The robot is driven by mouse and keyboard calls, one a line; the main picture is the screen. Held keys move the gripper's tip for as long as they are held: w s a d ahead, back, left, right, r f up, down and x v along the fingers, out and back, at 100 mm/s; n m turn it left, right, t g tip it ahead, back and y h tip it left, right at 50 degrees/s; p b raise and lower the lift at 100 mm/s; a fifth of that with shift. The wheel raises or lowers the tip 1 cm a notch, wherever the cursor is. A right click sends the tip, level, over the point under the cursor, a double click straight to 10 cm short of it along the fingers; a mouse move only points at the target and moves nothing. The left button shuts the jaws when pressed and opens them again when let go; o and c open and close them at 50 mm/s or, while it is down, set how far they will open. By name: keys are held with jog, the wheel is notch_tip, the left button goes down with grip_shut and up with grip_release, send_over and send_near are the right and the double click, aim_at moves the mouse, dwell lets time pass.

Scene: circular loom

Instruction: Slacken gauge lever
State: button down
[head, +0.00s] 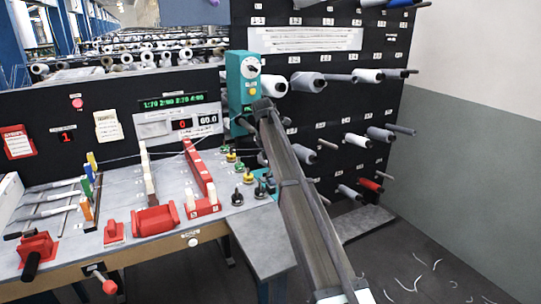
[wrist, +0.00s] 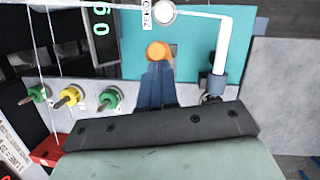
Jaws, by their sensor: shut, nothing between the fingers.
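The teal gauge box (head: 241,78) stands at the back, with a round white dial (head: 250,67) and an orange button below it. In the wrist view its teal face (wrist: 190,50) fills the upper middle. A white upright lever (wrist: 222,45) with a grey lower collar (wrist: 216,87) stands at its right side; I take it to be the gauge lever. My gripper (wrist: 157,70) is shut and empty. Its fingertips appear just below the orange button (wrist: 158,51), left of the lever and apart from it. In the head view my arm hides the fingertips and the lever.
A white thread (wrist: 195,12) runs past a round guide to the lever's top. Green and yellow knobs (wrist: 69,97) sit at left. Yarn spools on pegs (head: 307,81) project from the black rack at right. Red-based levers (head: 203,180) stand on the bench.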

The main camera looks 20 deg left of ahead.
jog(key=v, duration=0.9)
jog(key=shift+w+d+r, duration=0.2)
jog(key=shift+d+r, duration=0.1)
jog(key=shift+r, duration=0.1)
